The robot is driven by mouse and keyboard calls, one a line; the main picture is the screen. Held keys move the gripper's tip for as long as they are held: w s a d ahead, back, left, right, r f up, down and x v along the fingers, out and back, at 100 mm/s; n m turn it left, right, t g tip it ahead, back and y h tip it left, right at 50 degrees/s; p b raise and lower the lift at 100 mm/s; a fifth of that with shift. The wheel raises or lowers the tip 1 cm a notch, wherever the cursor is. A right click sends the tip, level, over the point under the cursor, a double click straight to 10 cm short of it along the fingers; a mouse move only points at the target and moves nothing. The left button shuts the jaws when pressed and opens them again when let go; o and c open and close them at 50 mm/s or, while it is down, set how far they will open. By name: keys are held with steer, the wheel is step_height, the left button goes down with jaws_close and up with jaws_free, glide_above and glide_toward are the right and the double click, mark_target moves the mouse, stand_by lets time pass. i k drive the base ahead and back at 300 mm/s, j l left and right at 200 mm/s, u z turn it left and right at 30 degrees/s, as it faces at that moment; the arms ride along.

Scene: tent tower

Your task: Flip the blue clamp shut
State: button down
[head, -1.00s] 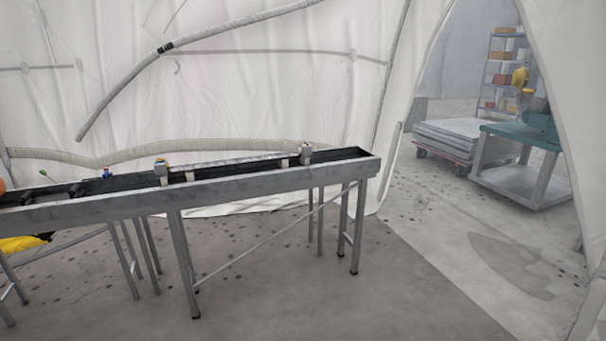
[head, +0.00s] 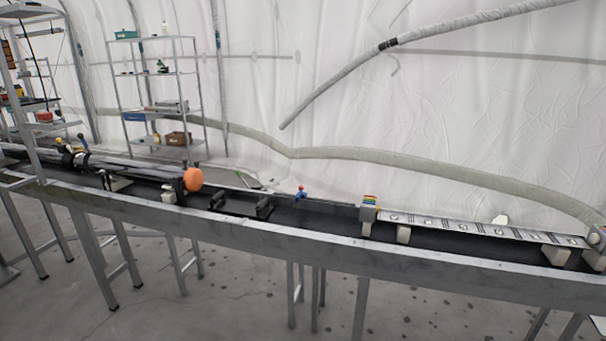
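A small blue item with a red part (head: 299,193) stands upright near the back edge of the long metal trough table (head: 340,249), close to the middle of the head view. It may be the blue clamp, but it is too small to tell whether it is open or shut. Small blue-grey knobs show farther left, one beside the orange ball (head: 193,179). My gripper is not in view, so its state and its distance from the clamp do not show.
Black brackets (head: 264,207) sit in the trough, left of the blue item. A marked strip (head: 470,229) lies on blocks at the right. A dark tube assembly (head: 120,166) lies at the left. Shelves (head: 160,85) stand behind.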

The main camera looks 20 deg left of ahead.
mark_target(81, 135)
steer(key=i+j+u, duration=0.15)
steer(key=i+u, duration=0.8)
steer(key=i, duration=0.15)
steer(key=i+l+u, duration=0.3)
steer(key=i+u, duration=0.45)
steer(key=i, duration=0.25)
steer(key=i+u, duration=0.25)
steer(key=i, duration=0.2)
